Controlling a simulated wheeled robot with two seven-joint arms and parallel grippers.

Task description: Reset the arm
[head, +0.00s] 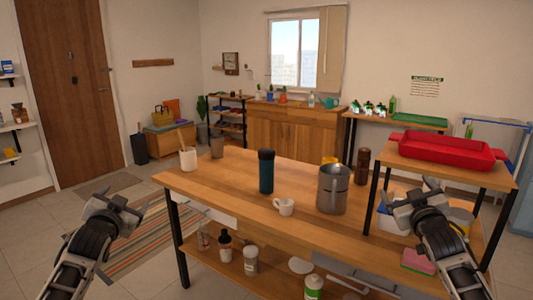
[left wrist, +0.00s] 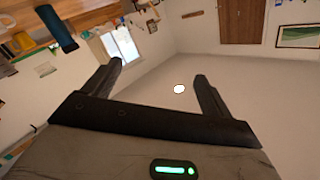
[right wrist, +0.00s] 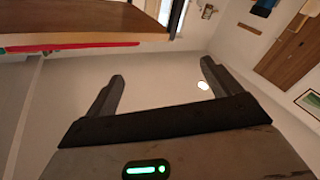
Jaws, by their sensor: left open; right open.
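My left gripper (head: 122,208) is raised in front of the table's left end, over the floor. In the left wrist view its two fingers (left wrist: 158,82) stand apart with nothing between them. My right gripper (head: 418,198) is raised at the right, in front of the small raised shelf. In the right wrist view its fingers (right wrist: 160,82) are also apart and empty. Neither gripper holds anything.
A red tray (head: 447,150) sits on the raised shelf. Jars stand on the lower shelf.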

